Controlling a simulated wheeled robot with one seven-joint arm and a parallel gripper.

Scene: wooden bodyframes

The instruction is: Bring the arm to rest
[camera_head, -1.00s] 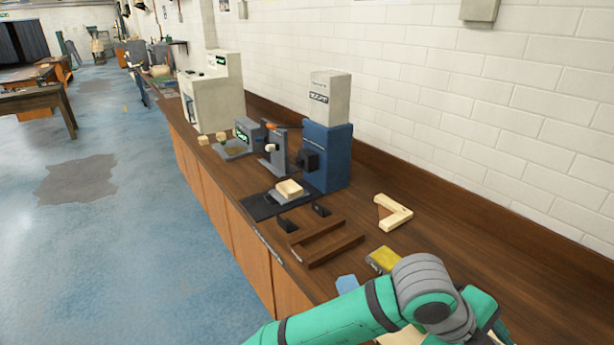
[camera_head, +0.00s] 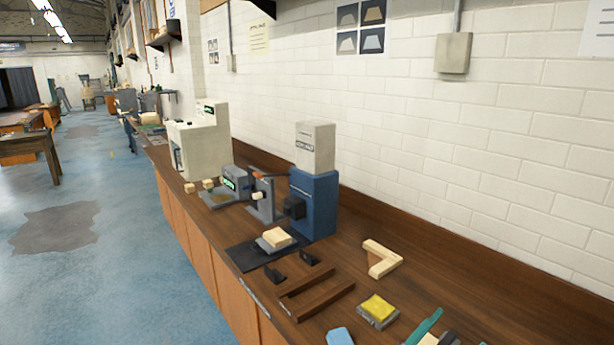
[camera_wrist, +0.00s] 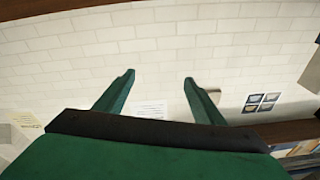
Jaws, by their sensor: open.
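My gripper (camera_wrist: 160,82) shows in the wrist view with its two green fingers spread apart and nothing between them. Behind the fingers are the white brick wall (camera_wrist: 230,45) and a paper sheet on it.
The wooden bench (camera_head: 420,290) runs along the wall. On it are a blue machine (camera_head: 314,205), a brown wooden frame (camera_head: 316,295), a pale L-shaped wooden piece (camera_head: 381,260), a yellow-topped block (camera_head: 378,308) and a light blue item (camera_head: 340,337). Blue floor (camera_head: 120,270) lies clear at left.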

